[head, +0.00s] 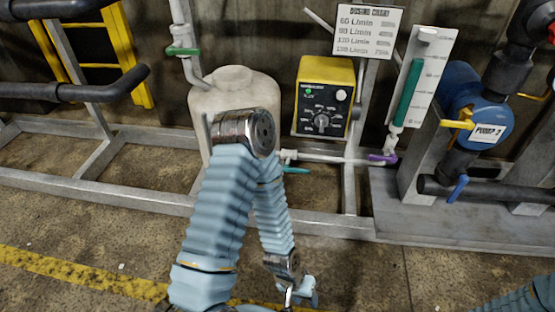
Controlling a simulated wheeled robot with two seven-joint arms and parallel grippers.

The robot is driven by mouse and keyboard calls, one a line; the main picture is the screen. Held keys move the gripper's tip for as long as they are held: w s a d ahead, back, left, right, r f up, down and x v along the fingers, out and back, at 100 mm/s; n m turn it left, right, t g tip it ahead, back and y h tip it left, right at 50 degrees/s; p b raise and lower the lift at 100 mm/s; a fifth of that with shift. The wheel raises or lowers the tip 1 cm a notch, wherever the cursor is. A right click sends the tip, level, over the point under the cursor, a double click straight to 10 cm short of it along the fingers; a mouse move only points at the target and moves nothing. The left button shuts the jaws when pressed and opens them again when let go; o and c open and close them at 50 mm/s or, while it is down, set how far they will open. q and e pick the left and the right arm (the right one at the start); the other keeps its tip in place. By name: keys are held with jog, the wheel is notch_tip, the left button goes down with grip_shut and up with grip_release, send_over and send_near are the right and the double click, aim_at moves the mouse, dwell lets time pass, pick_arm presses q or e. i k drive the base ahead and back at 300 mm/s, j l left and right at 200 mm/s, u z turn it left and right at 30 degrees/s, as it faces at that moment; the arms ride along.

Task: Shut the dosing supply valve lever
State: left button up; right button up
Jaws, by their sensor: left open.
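A thin pale pipe (335,159) runs right from the foot of the beige tank (240,85). A teal lever (295,170) sits just under the pipe's tank end, roughly in line with it. A purple lever (383,158) sits at the pipe's right end, below the sight gauge. A green lever (184,51) is on the pipe above the tank, lying crosswise. No label tells me which is the dosing supply lever. My left gripper (302,292) is open and empty at the bottom, well below the teal lever. My right gripper is out of view.
A grey frame rail (310,219) crosses in front. My left arm hides part of the tank.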

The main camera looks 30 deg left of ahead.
aim_at(287, 168)
jog(key=u, duration=0.9)
